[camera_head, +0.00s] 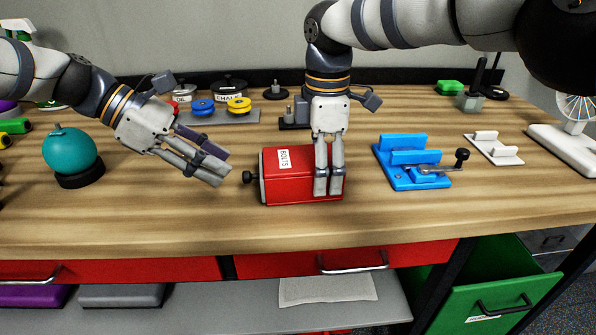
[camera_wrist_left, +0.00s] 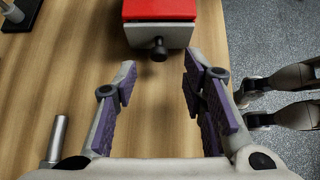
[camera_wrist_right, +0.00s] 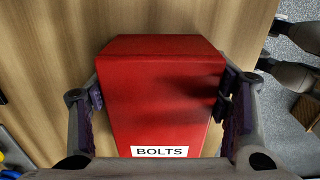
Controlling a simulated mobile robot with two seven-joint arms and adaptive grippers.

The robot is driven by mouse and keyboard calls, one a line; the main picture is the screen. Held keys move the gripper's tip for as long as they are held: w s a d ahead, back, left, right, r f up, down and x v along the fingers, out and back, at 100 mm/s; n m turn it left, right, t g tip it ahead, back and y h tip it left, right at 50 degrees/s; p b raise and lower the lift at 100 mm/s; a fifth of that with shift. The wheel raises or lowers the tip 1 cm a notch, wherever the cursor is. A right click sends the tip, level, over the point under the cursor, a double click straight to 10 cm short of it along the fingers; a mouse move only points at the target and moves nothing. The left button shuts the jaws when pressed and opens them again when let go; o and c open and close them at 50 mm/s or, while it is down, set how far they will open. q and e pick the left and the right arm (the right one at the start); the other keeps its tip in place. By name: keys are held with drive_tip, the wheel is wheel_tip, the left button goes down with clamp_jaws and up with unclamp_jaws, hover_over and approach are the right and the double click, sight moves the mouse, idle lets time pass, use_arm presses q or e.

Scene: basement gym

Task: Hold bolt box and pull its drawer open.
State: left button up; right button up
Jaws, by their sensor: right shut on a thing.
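The red bolt box (camera_head: 278,190) sits on the wooden workbench, with a white BOLTS label on its top. Its grey drawer front with a black knob (camera_head: 247,177) faces left and looks shut. My right gripper (camera_head: 328,188) is shut on the box's right part, fingers on both sides; the right wrist view shows the box (camera_wrist_right: 160,95) between the pads. My left gripper (camera_head: 222,172) is open and empty, left of the knob and apart from it. In the left wrist view, the knob (camera_wrist_left: 158,50) is ahead of the open fingers (camera_wrist_left: 158,85).
A blue vise-like fixture (camera_head: 412,165) stands right of the box. A teal ball on a black base (camera_head: 72,155) is at the left. A tray with blue and yellow spools (camera_head: 220,113) lies behind.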

use_arm(q)
drive_tip(key=x, duration=0.6)
idle(0.4)
clamp_jaws()
